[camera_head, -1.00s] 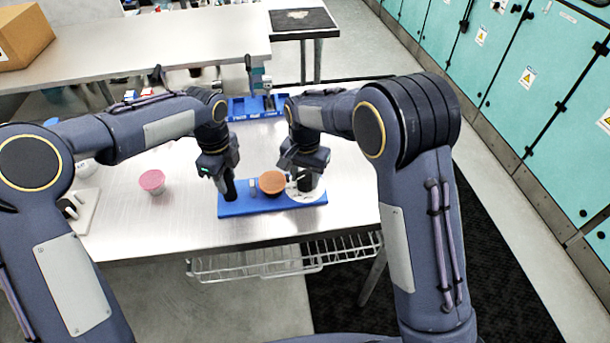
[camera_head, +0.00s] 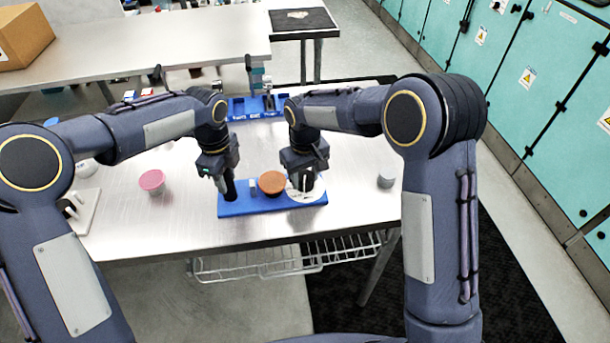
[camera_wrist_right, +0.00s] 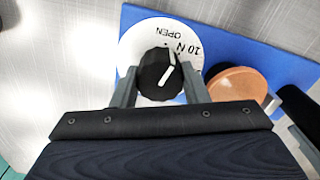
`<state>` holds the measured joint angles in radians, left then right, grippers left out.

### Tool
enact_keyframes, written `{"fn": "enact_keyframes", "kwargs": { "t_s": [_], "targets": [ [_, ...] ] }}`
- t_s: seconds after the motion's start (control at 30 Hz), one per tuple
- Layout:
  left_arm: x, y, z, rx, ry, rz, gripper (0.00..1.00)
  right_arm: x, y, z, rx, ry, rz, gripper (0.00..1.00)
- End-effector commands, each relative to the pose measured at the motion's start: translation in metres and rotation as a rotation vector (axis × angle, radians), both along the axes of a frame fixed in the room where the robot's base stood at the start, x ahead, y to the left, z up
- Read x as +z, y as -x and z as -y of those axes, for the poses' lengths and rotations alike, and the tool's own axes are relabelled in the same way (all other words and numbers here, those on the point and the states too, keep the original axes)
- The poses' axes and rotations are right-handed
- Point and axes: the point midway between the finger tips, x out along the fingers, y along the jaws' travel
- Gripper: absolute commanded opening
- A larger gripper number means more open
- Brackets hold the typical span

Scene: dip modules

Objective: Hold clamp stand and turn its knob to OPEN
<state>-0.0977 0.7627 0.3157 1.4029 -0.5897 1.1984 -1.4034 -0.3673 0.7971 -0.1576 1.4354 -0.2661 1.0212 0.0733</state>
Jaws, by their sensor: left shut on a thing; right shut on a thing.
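The clamp stand has a blue base (camera_head: 240,208) lying flat on the metal table. A white dial (camera_wrist_right: 137,45) at its right end reads "OPEN" and "10 N", upside down in the right wrist view. My right gripper (camera_head: 305,180) is shut on the black knob (camera_wrist_right: 155,72), one finger on each side. The knob's white pointer line slants up and right, toward the area of the two labels; its exact setting is unclear. My left gripper (camera_head: 229,184) is shut on the dark upright part at the base's left end, which its fingers mostly hide.
A brown-orange round piece (camera_head: 271,182) sits on the base between my grippers, also in the right wrist view (camera_wrist_right: 238,84). A pink cup (camera_head: 152,181) stands left, a grey cylinder (camera_head: 386,181) right. A blue rack (camera_head: 246,108) is at the back.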

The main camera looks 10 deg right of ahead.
Motion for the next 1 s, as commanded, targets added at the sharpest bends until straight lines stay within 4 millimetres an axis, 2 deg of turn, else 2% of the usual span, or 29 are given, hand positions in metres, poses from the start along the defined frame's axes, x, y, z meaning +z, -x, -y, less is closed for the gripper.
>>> {"fn": "enact_keyframes", "kwargs": {
  "t_s": [0.4,1.0],
  "targets": [
    [-0.0003,-0.0001,-0.0005,0.0,-0.001,0.0,0.0,0.0007,-0.0001,-0.0006,0.23,-0.001,0.002,0.18],
    [-0.0003,-0.0002,-0.0006,0.0,-0.001,0.0,0.0,0.0007,0.0,-0.0006,0.279,0.0,0.001,0.18]
  ]
}}
